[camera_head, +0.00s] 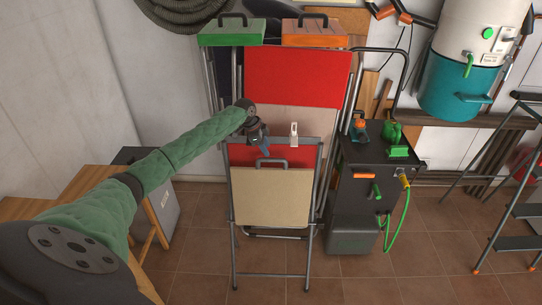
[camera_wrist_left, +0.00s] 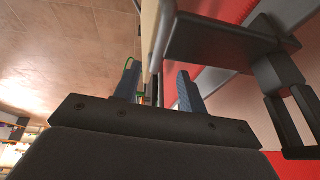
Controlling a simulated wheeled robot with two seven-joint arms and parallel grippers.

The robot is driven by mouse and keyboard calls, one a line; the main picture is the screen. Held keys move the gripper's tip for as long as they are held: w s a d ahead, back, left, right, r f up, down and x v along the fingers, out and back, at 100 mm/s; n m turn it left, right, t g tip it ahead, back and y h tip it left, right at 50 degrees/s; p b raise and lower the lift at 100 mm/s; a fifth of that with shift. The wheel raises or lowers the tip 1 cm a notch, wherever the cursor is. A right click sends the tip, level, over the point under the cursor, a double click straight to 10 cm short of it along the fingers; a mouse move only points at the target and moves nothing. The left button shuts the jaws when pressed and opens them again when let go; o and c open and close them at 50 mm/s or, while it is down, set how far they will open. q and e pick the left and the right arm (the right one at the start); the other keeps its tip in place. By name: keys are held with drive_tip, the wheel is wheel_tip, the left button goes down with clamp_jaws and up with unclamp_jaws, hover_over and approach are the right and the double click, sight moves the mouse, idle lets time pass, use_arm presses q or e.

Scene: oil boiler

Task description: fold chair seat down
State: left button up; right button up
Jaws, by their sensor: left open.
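The folding chair (camera_head: 232,225) stands upright in the middle of the head view, with a dark metal frame. Its beige seat (camera_head: 270,198) is folded up, and a black handle (camera_head: 271,162) sits on its top edge. My left gripper (camera_head: 265,149) is just above the handle, in front of the red backrest. In the left wrist view its two blue fingers (camera_wrist_left: 158,76) are apart. The beige seat edge (camera_wrist_left: 150,32) shows at and beyond the gap; I cannot tell whether a finger touches it. My right gripper is out of view.
Behind the chair lean tall red panels (camera_head: 298,78) with green (camera_head: 231,33) and orange boxes on top. A black cabinet (camera_head: 366,190) with a green hose stands close on the right. A wooden table (camera_head: 72,192) is at left. Tiled floor in front is clear.

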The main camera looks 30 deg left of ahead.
use_arm(q)
drive_tip(key=shift+p+x, duration=1.05)
drive_tip(key=shift+x, duration=2.1)
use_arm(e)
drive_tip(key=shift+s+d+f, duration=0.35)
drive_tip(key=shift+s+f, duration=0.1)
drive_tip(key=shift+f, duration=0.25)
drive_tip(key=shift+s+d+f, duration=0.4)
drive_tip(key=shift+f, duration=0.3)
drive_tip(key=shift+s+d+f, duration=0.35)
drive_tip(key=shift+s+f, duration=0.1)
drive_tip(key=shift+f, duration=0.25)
use_arm(q)
clamp_jaws()
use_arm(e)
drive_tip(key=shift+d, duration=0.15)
